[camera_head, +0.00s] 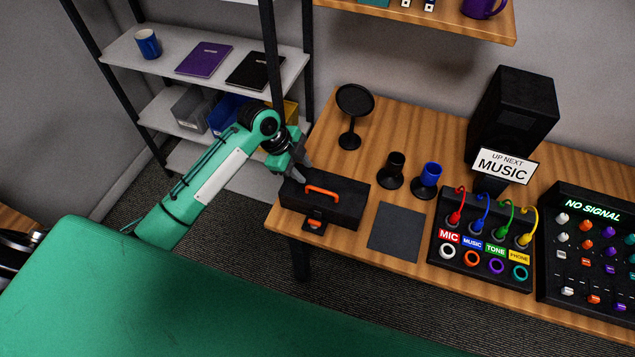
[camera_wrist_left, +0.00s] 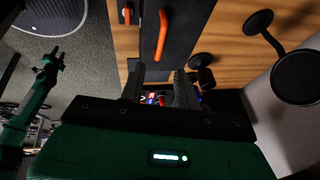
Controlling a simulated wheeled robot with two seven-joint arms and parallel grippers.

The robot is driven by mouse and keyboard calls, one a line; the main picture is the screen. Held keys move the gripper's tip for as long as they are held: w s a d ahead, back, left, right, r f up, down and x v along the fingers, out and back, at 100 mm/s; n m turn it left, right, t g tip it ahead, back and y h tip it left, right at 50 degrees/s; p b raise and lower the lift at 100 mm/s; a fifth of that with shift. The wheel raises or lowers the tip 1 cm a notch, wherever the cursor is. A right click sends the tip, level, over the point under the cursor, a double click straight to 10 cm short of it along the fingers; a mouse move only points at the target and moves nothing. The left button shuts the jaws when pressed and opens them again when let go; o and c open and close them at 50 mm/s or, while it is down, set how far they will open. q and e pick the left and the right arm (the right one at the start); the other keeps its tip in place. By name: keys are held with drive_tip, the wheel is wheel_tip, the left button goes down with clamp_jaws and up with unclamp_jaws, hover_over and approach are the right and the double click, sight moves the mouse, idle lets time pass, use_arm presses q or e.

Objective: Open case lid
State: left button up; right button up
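The black case (camera_head: 346,205) lies at the left end of the wooden table, and its lid appears shut. An orange handle (camera_head: 322,190) sits on top and an orange latch (camera_head: 314,225) at the front. The left wrist view shows the handle (camera_wrist_left: 162,35) and latch (camera_wrist_left: 126,14) too. My left gripper (camera_head: 300,172) is at the case's back left, by the lid's edge. In the left wrist view its two fingers (camera_wrist_left: 157,88) are apart with nothing held between them. I cannot tell whether they touch the case. My right gripper is out of view.
A round black stand (camera_head: 354,101), a black cup (camera_head: 394,170) and a blue cup (camera_head: 428,175) stand behind and right of the case. A dark pad (camera_head: 396,232) lies right of it, then a cable panel (camera_head: 470,263). A shelf (camera_head: 210,55) stands at left.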

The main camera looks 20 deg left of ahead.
sight(321, 190)
use_arm(q)
drive_tip(key=p+x, duration=0.1)
drive_tip(key=x, duration=0.8)
drive_tip(key=shift+w+d+f+p, duration=0.1)
drive_tip(key=shift+d+f+p, duration=0.05)
drive_tip(key=shift+f+p, duration=0.2)
drive_tip(key=shift+c, duration=0.2)
clamp_jaws()
